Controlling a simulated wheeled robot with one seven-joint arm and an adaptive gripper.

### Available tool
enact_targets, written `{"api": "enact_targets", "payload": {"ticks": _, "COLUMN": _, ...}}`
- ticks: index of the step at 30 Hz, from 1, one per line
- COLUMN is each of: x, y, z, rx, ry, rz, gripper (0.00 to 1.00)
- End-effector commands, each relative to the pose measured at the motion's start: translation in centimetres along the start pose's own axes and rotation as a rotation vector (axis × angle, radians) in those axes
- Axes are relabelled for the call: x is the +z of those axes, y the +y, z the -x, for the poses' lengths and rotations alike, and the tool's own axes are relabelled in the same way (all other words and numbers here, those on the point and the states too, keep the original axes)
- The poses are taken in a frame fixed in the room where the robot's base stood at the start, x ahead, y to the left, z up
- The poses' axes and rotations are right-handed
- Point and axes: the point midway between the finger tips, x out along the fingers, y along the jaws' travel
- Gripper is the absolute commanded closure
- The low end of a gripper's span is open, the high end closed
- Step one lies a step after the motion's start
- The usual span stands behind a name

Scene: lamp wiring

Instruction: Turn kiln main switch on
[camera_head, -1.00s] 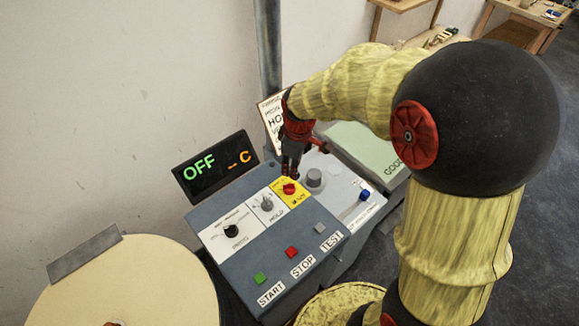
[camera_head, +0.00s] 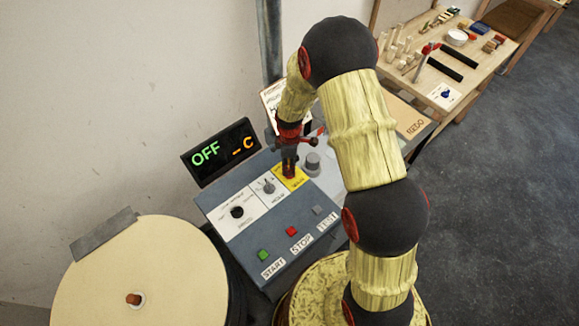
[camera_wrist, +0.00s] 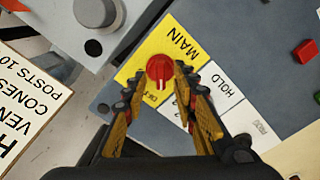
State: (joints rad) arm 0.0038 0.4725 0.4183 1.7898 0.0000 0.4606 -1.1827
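The kiln main switch is a red round knob (camera_wrist: 160,68) on a yellow plate marked MAIN (camera_wrist: 183,42). In the wrist view it sits between the tips of my gripper (camera_wrist: 160,74), one finger on each side. The fingers are apart; small gaps seem to show beside the knob, and I cannot tell if either finger touches it. In the head view my gripper (camera_head: 289,172) points down over the yellow plate (camera_head: 294,181) and mostly hides the knob. The display (camera_head: 220,152) reads OFF in green and "_C" in orange.
The grey-blue panel (camera_head: 250,234) also carries a black knob (camera_head: 237,211), a grey HOLD knob (camera_head: 268,187) and green START (camera_head: 263,255), red STOP (camera_head: 292,231) and grey TEST (camera_head: 317,210) buttons. A larger grey knob (camera_head: 312,162) stands close right of my gripper.

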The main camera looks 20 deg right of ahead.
Motion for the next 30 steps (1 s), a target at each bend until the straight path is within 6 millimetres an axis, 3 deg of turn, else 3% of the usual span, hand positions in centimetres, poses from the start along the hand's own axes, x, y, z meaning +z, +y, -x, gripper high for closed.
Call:
{"api": "enact_targets", "payload": {"ticks": 6, "x": 0.02, "y": -0.05, "z": -1.44, "rx": -0.001, "ry": 0.000, "rz": 0.000, "gripper": 0.72}}
{"api": "enact_targets", "payload": {"ticks": 14, "x": 0.01, "y": -0.03, "z": -1.50, "rx": 0.000, "ry": 0.000, "rz": -0.001, "gripper": 0.73}}
{"api": "enact_targets", "payload": {"ticks": 30, "x": 0.01, "y": -0.03, "z": -1.46, "rx": 0.000, "ry": 0.000, "rz": -0.001, "gripper": 1.00}}
